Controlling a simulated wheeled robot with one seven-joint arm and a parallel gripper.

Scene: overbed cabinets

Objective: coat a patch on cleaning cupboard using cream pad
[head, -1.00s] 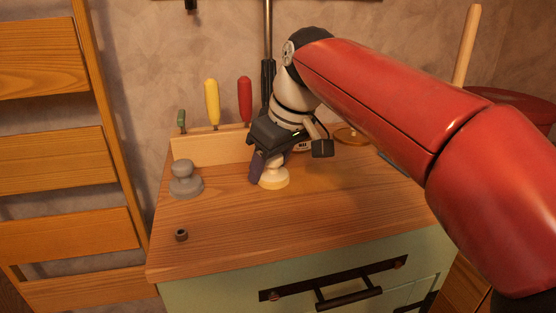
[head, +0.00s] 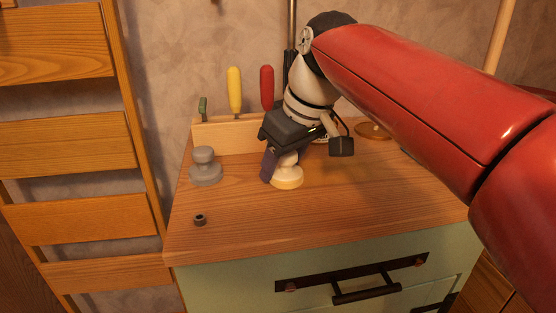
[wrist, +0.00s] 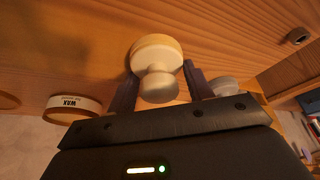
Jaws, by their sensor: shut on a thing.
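The cream pad (head: 287,177) is a pale round pad with a knob handle. My gripper (head: 277,160) is shut on its knob from above. The pad is upright, at or just above the wooden top (head: 330,205) of the pale green cupboard (head: 230,285); I cannot tell whether it touches. In the wrist view the two dark fingers stand on either side of the cream pad's knob (wrist: 158,88), and the round pad face is beyond it. No coated patch can be made out on the wood.
A grey pad (head: 206,168) stands left of my gripper, with a small dark ring (head: 200,219) nearer the front. Behind is a wooden rack (head: 225,136) with coloured handles. A wax tin (wrist: 74,106) shows in the wrist view. The front of the top is mostly clear.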

